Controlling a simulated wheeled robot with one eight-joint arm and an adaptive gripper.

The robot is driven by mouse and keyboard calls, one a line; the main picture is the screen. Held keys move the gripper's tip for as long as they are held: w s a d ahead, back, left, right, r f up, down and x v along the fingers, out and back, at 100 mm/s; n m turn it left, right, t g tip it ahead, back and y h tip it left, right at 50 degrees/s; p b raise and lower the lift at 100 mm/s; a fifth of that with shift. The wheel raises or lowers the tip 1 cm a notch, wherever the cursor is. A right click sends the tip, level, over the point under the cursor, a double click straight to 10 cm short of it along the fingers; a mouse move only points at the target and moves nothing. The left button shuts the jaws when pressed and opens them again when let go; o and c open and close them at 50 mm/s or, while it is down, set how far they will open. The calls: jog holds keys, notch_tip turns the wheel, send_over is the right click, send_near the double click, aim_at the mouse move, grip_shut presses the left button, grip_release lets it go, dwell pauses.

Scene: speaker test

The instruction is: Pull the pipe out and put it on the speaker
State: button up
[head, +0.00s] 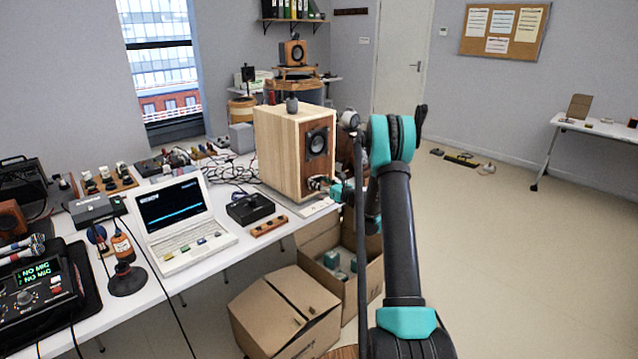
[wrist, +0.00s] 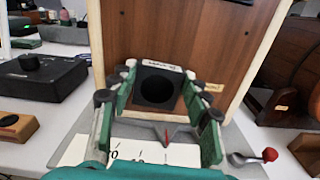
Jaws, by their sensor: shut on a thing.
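The wooden speaker (head: 278,150) stands on the white table's right end, its dark brown front facing right, with a round driver above. In the wrist view the speaker's front panel (wrist: 225,45) fills the upper middle. The black pipe (wrist: 158,87), with a squarish rim and a round dark opening, is low on that front, under a small white label. My gripper (wrist: 158,78) has its green fingers on both sides of the pipe's rim, shut on it. In the head view my gripper (head: 326,185) is at the lower front of the speaker. The pipe's inner length is hidden.
A white laptop (head: 182,222) and a black box (head: 250,208) are to the left. A red-tipped pointer and a metal spoon-like piece (wrist: 252,157) lie near the gripper.

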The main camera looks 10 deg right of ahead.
jog(key=shift+s+d, duration=0.1)
jog(key=v, duration=1.2)
dwell(2.4)
jog(key=shift+s+d, duration=0.1)
jog(key=shift+s, duration=0.05)
